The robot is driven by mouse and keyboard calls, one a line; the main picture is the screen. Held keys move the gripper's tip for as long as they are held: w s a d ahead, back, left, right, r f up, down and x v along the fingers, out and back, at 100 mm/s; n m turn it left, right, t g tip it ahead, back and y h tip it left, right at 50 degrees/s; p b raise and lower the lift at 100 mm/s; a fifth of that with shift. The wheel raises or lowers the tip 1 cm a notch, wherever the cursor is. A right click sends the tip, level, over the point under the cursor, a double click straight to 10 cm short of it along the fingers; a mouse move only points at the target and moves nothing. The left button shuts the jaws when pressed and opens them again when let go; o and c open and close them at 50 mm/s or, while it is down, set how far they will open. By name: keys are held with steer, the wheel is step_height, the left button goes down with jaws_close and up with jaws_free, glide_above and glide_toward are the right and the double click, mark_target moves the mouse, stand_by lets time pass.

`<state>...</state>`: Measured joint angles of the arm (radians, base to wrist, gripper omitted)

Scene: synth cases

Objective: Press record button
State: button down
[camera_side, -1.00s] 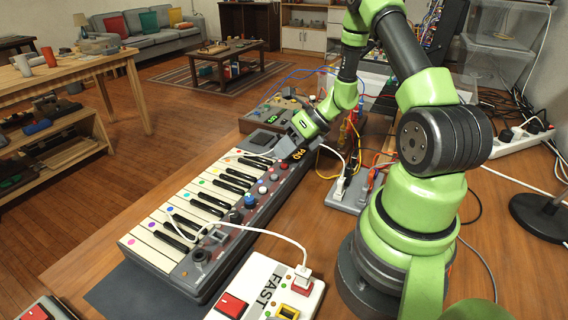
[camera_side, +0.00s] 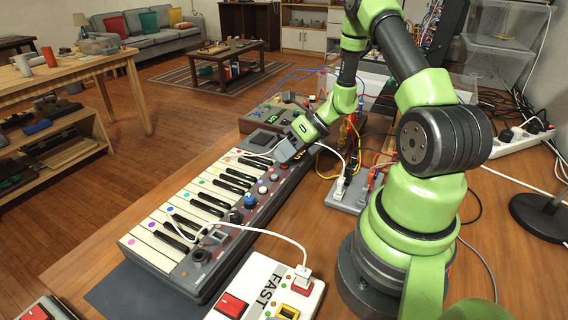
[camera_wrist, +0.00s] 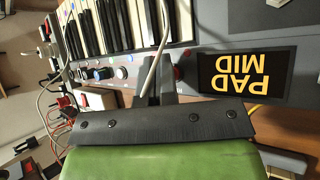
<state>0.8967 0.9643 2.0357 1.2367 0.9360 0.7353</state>
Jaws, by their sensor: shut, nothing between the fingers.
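The keyboard (camera_side: 165,240) lies on the wooden table, with white and black keys and a grey control panel. It also fills the top of the wrist view (camera_wrist: 215,25). A small red button (camera_wrist: 180,73) shows in the wrist view on the panel, between a thin cable and the screen; I cannot read a record label on it. My gripper (camera_side: 284,155) is shut and empty, low over the far end of the panel. In the wrist view, its dark fingers (camera_wrist: 158,76) point at the panel just left of the red button. Whether they touch anything is unclear.
A lit screen (camera_wrist: 245,74) reads "PAD MID", upside down in the wrist view. A pale cable (camera_wrist: 154,50) crosses before the fingers. Knobs (camera_side: 249,202) line the panel. A white box marked FAST (camera_side: 262,289) stands in front, and a power strip (camera_side: 350,193) lies to the right.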

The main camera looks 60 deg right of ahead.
steer(key=shift+r, duration=0.5)
steer(key=shift+r, duration=3)
